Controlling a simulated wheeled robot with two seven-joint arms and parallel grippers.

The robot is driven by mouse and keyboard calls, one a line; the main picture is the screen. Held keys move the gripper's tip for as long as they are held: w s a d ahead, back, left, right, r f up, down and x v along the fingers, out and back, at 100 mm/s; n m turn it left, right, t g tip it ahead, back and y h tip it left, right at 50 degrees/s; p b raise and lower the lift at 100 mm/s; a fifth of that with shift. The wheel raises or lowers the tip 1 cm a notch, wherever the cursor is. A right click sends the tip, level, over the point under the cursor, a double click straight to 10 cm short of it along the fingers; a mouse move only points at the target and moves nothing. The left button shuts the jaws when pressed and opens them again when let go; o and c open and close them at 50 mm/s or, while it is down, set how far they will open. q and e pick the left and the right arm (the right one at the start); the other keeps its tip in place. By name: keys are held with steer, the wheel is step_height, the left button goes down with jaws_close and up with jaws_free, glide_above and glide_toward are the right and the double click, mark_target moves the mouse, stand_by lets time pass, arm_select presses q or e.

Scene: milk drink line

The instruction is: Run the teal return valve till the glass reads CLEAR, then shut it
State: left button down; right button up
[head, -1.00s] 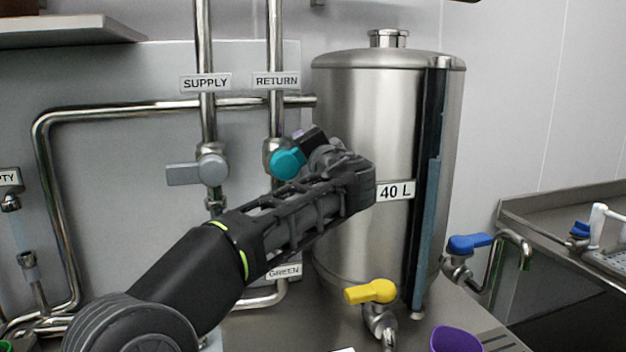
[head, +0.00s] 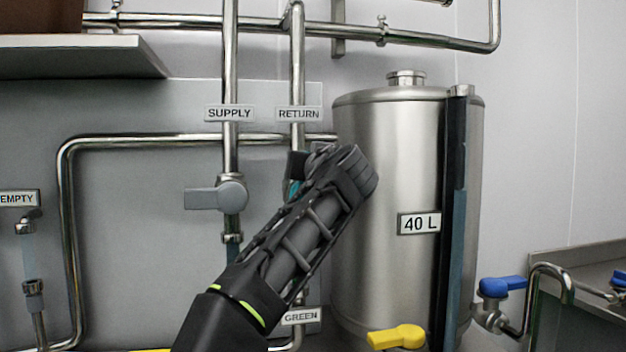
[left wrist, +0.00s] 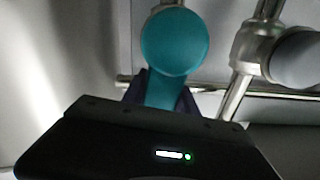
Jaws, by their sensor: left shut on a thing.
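The teal return valve (head: 293,188) is mostly hidden behind my left gripper (head: 297,165) in the head view. In the left wrist view its round teal hub (left wrist: 174,42) is clear, with the handle running down between my fingers (left wrist: 160,92). My left gripper is shut on that handle, which lies roughly along the pipe direction. A tag under the return pipe reads GREEN (head: 300,316). The glass by that tag is hidden behind my arm. My right gripper is out of view.
The grey supply valve (head: 216,196) sits just left, its handle pointing left. A steel tank (head: 385,160) marked 40 L stands close on the right. A yellow-handled tap (head: 397,337) is below it. A tag at far left reads EMPTY (head: 18,198). A shelf (head: 80,58) juts out upper left.

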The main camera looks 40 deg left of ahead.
arm_select(q)
steer(key=shift+s+a+n+b, duration=0.2)
steer(key=shift+s+n+b, duration=0.2)
steer(key=shift+n, duration=0.5)
steer(key=c, duration=1)
jaws_free()
steer(key=shift+o, duration=0.2)
steer(key=b+v, duration=0.2)
steer(key=v, duration=0.5)
steer(key=shift+s+d, duration=0.2)
steer(key=shift+d, duration=0.1)
steer(key=shift+r, duration=0.1)
